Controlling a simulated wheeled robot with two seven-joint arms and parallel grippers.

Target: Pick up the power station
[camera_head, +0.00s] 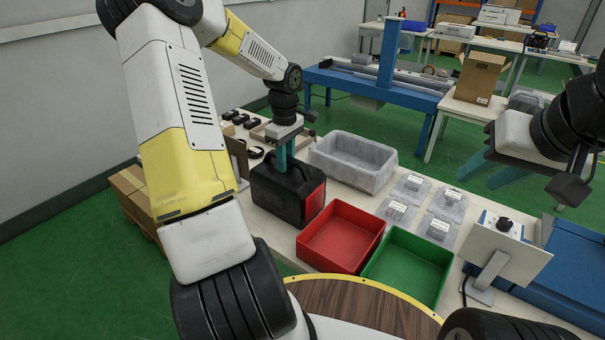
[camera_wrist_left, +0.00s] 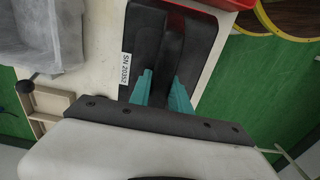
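The power station (camera_head: 278,196) is a black box with a red end panel and a top handle. It stands on the white table, left of the red bin. My left gripper (camera_head: 287,158) points down at its top, its teal fingers on either side of the handle. In the left wrist view the dark handle of the power station (camera_wrist_left: 172,50) runs between the fingers of my left gripper (camera_wrist_left: 160,80), which look closed on it. A label reads SN 20352. My right gripper (camera_head: 492,162) is open and empty at the right, above the table side.
A red bin (camera_head: 309,246) and a green bin (camera_head: 369,268) sit right of the power station. A grey tub (camera_head: 316,161) stands behind it. Several clear boxes (camera_head: 439,229) and a tilted white panel on a stand (camera_head: 508,253) are farther right. Black items lie back left.

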